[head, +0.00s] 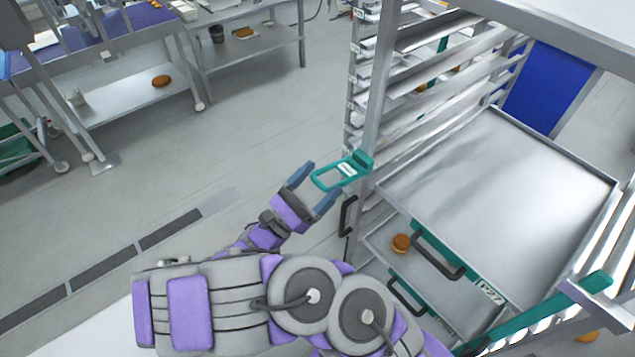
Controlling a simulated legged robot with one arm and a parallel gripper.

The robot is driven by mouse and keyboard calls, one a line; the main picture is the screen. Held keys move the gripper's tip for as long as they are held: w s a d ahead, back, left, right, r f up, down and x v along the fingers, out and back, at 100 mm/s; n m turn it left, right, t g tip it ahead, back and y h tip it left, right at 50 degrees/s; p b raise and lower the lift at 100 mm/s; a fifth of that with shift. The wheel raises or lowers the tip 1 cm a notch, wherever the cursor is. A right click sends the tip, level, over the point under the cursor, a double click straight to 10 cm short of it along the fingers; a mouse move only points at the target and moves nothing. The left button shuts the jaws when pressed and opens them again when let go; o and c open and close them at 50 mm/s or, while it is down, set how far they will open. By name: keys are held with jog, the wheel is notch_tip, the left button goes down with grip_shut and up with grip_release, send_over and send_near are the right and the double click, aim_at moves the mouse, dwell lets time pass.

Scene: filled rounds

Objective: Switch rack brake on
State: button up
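A tall metal rack (375,95) with trays stands at the right. A teal looped lever (342,172) juts out to the left from the rack's near post and seems to be the brake handle, with a pale label on it. My gripper (318,185) is open, its two blue-grey fingers on the lower left side of the lever. One finger is near the lever's left end and the other is below it. I cannot tell whether they touch it. Nothing is held between the fingers. The rack's wheels are not in view.
An empty metal tray (500,190) sits on the rack's right part, with black-handled trays below and a brown bun (401,243). A teal bar (545,310) lies at lower right. Steel tables (125,105) stand at upper left.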

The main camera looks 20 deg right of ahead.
jog(key=shift+o, duration=0.3)
jog(key=shift+s+r, duration=0.1)
jog(key=shift+a, duration=0.1)
jog(key=b+v, duration=0.3)
jog(key=v, duration=1.4)
jog(key=shift+a+f+b, duration=0.2)
jog(key=shift+f+b, duration=0.05)
jog(key=shift+b, duration=0.1)
jog(key=shift+d+r, duration=0.1)
